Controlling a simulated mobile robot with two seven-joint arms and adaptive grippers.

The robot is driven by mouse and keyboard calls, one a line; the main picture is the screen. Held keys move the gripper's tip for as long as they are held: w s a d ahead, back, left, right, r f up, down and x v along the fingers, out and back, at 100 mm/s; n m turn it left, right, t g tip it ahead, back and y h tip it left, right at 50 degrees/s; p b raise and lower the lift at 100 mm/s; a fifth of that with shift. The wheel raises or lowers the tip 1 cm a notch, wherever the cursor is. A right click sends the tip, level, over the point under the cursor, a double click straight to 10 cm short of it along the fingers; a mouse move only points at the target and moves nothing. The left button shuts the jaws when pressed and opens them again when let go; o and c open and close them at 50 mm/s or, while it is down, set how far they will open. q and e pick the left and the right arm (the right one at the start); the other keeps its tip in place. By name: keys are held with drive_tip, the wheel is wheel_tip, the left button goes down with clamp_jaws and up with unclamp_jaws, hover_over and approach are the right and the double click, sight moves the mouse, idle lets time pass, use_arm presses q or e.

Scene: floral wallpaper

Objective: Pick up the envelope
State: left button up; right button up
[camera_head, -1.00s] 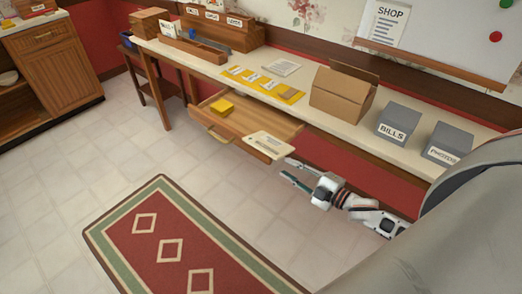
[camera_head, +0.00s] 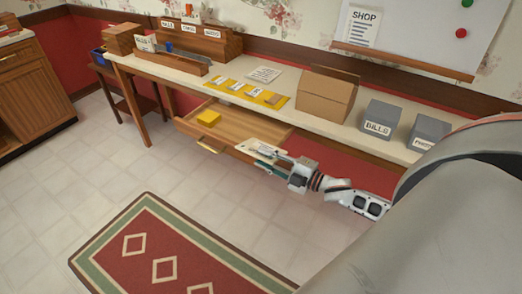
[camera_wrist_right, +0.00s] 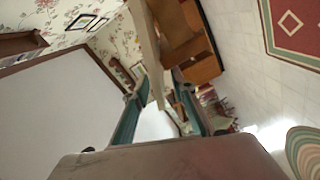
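The envelope (camera_head: 256,146), a pale flat rectangle with markings, lies at the right end of the open drawer (camera_head: 238,128), jutting over its front edge. My right gripper (camera_head: 268,161) is at the envelope's near right end, one finger close to its edge and the teal finger below. In the right wrist view the two teal fingers (camera_wrist_right: 160,80) are spread apart. My left gripper is not in view.
A yellow block (camera_head: 208,117) lies in the drawer. The desk (camera_head: 300,118) above holds a cardboard box (camera_head: 325,97), a grey BILLS box (camera_head: 380,119), a second grey box (camera_head: 427,131) and a yellow mat (camera_head: 246,95). The floor in front is clear, with a red rug (camera_head: 165,255).

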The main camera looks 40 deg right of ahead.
sight(252, 152)
drive_tip(key=x, duration=0.5)
clamp_jaws()
